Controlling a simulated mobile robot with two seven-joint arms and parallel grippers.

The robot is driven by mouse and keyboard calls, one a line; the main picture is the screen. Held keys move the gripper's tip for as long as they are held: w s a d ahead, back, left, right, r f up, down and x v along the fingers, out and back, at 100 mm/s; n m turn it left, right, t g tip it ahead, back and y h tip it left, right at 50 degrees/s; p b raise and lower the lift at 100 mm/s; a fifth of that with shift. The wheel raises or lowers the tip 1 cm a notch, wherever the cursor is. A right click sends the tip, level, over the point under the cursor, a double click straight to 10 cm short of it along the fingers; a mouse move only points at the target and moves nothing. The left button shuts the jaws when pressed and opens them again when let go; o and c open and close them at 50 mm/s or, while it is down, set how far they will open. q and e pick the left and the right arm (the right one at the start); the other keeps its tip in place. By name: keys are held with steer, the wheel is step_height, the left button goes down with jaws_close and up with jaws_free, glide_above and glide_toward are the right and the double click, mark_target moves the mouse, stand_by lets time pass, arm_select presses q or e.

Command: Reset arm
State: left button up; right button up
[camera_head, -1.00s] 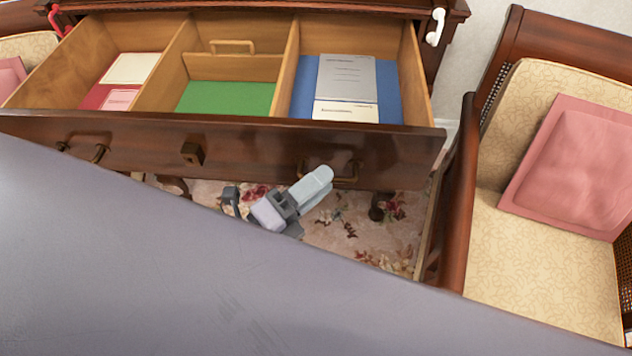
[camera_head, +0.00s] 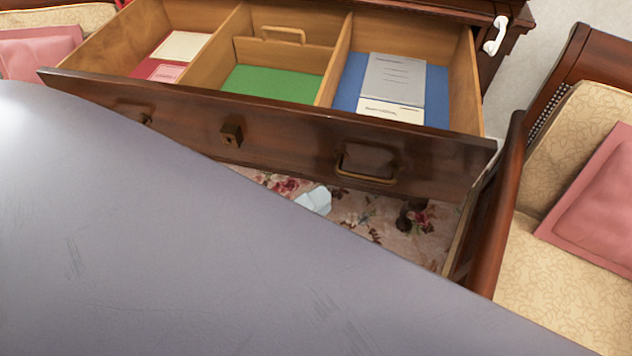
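Only a small pale piece of my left gripper (camera_head: 315,200) shows, just above the edge of my large smooth grey body part, which fills the lower left. Its fingers are mostly hidden, so I cannot tell whether they are open or shut. It shows against the carpet, below the front of the open wooden drawer (camera_head: 285,136) in the picture. My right gripper is not in view.
The drawer has three compartments: red lining with papers (camera_head: 182,46), green lining (camera_head: 275,84), and blue lining with a grey booklet (camera_head: 395,80). A chair with a pink cushion (camera_head: 600,205) stands at right. Flowered carpet (camera_head: 375,219) shows below the drawer.

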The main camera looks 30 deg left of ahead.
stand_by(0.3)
arm_select(q)
steer(key=a+f+n+g+y+p, duration=0.1)
steer(key=a+f+n+g+y, duration=0.1)
steer(key=f+n, duration=0.5)
steer(key=s+a+f+n+g+y+p, duration=0.1)
steer(key=f+n+g+y, duration=0.3)
steer(key=n, duration=1.2)
step_height(320, 180, down, 4)
steer(key=shift+s+a+f+g+y+p, duration=0.1)
steer(key=shift+s+a+g+y+p, duration=0.25)
steer(key=shift+a+y+p, duration=0.45)
